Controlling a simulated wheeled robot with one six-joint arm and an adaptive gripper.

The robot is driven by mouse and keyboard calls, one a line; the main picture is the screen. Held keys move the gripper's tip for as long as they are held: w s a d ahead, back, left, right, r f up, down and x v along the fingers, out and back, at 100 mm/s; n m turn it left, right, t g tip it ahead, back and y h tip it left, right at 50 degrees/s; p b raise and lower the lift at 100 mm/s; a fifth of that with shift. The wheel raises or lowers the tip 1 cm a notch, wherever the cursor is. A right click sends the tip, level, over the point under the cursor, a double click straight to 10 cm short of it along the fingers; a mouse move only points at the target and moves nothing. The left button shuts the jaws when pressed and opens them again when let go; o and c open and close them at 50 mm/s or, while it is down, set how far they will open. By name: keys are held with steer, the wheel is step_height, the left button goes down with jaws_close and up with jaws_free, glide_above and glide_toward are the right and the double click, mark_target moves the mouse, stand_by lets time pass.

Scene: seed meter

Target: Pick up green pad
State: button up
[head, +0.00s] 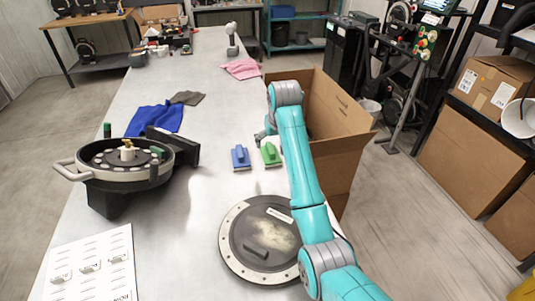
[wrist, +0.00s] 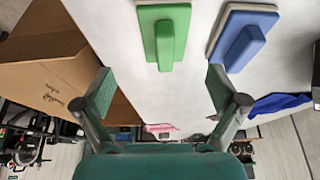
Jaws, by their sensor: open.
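The green pad (head: 271,154) lies on the light table, just right of the blue pad (head: 240,157). In the wrist view the green pad (wrist: 164,32) is near the top centre, its raised grip facing me, and the blue pad (wrist: 243,38) is to its right. My gripper (wrist: 160,90) is open and empty, its two fingers spread wide with bare table between them. The green pad is beyond the fingertips and apart from them. In the head view my gripper (head: 265,134) is partly hidden by my arm, close to the green pad.
An open cardboard box (head: 335,125) stands at the table's right edge. A round plate with a metal rim (head: 232,254) lies in front, and a seed meter housing (head: 96,178) stands left. A blue cloth (head: 153,120) and pink cloth (head: 241,69) lie farther back.

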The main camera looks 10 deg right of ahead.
mark_target(271, 149)
steer(key=x, duration=0.5)
steer(key=shift+s+a+f, duration=0.2)
steer(key=shift+a+f, duration=0.05)
steer(key=shift+a, duration=0.1)
steer(key=shift+w+f, duration=0.3)
steer(key=shift+f, duration=0.3)
steer(key=c, duration=1.3)
